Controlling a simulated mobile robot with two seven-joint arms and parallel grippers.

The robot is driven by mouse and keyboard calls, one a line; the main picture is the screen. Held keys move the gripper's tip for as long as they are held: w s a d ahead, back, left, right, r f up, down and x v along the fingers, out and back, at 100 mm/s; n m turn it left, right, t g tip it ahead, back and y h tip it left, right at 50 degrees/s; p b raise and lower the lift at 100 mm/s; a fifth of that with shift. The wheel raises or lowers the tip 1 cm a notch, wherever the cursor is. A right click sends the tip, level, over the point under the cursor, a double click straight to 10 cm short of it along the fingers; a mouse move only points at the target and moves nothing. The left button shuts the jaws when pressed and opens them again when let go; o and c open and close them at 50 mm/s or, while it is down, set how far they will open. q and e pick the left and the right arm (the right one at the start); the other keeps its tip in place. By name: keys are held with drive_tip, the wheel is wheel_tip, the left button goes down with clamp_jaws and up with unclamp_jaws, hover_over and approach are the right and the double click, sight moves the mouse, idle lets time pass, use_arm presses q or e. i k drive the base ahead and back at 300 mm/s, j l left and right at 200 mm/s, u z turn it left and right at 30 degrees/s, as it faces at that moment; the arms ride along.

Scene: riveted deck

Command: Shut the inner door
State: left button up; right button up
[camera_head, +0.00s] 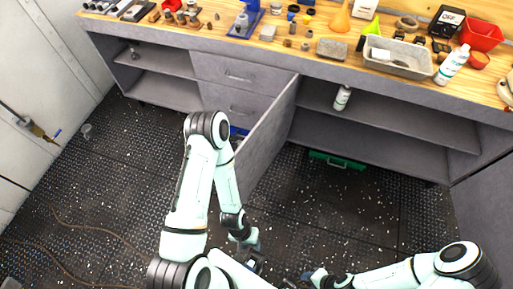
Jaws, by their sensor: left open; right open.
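The inner door (262,147) is a grey cabinet panel under the workbench. It stands open, swung out toward me from beside the drawers, and the shelved space (385,118) to its right is exposed. My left arm covers part of its near side. My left gripper (254,257) is low in the picture, below the door and apart from it, with its jaws open. My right gripper (308,278) is at the bottom edge, to the right of the left one, open and also apart from the door. No object shows in either gripper.
A wooden bench top (290,45) carries tools, a grey tray (398,58) and a white bottle (453,64). Another bottle (342,98) stands on the shelf. A green case (337,160) lies low under the bench. A grey panel (487,205) stands at right. The dark floor is mostly clear.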

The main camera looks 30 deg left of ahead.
sight(254, 155)
drive_tip(key=k+j+z, duration=0.1)
drive_tip(key=j, duration=0.2)
drive_tip(key=k+j+z, duration=0.1)
drive_tip(key=j, duration=0.25)
drive_tip(key=k+j+z, duration=0.1)
drive_tip(key=k+j, duration=0.15)
drive_tip(key=j+z, duration=0.2)
drive_tip(key=j, duration=0.85)
drive_tip(key=k+j, duration=0.15)
drive_tip(key=j, duration=0.15)
drive_tip(key=k+j, duration=0.25)
drive_tip(key=k, duration=0.2)
drive_tip(key=i+j+z, duration=0.15)
drive_tip(key=j, duration=0.4)
drive_tip(key=j+z, duration=0.1)
drive_tip(key=j, duration=0.5)
drive_tip(key=i+j+z, duration=0.15)
drive_tip(key=j, duration=0.4)
